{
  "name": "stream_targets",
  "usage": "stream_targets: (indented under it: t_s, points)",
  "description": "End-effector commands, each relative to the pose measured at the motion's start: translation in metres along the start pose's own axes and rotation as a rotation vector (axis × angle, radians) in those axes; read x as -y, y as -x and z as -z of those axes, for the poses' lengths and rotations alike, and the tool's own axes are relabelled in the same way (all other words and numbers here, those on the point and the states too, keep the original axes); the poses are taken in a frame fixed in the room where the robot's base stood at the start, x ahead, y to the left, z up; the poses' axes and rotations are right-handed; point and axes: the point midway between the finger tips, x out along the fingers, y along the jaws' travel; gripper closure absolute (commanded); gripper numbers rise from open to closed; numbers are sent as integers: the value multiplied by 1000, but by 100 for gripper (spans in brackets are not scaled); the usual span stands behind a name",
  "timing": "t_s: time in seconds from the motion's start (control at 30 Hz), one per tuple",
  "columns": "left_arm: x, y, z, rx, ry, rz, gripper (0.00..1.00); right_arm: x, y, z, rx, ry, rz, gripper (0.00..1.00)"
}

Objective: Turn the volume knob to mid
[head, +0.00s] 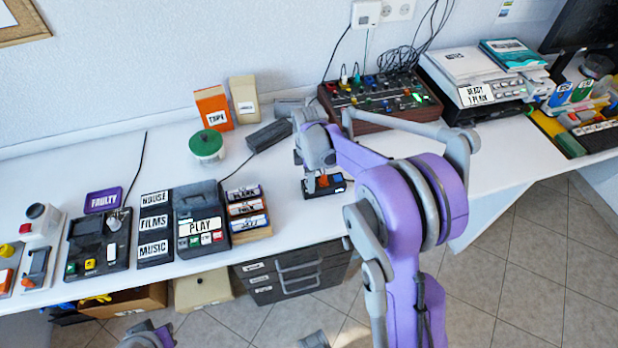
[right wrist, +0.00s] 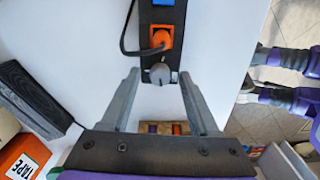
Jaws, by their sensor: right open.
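The volume knob (right wrist: 160,73) is a small grey knob at the near end of a narrow black box (right wrist: 160,16) in the right wrist view. An orange block with a black cable sits beside it on the box, with a blue part beyond. My right gripper (right wrist: 158,80) is open, with one fingertip on either side of the knob; I cannot tell if they touch it. In the head view the box (head: 341,185) lies on the white desk under my right gripper (head: 316,186), which hides the knob. The knob's setting is not readable.
A small rack of labelled cases (head: 247,209) and a PLAY deck (head: 200,220) stand left of the gripper. A dark block (head: 270,135) lies behind it, and a mixer (head: 385,98) stands at the back. The desk's front edge is close.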

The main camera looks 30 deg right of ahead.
Motion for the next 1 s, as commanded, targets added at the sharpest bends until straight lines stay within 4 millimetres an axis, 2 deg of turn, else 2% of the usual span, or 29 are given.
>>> stream_targets:
  t_s: [0.27, 0.6, 0.63, 1.0]
  points:
    - [0, 0, 0, 0, 0, 0, 100, 0, -2, 0, 0, 0, 0, 38]
    - [0, 0, 0, 0, 0, 0, 100, 0, -2, 0, 0, 0, 0, 98]
    - [0, 0, 0, 0, 0, 0, 100, 0, -2, 0, 0, 0, 0, 100]
    - [0, -1, -1, 0, 0, 0, 100, 0, -2, 0, 0, -23, 0, 100]
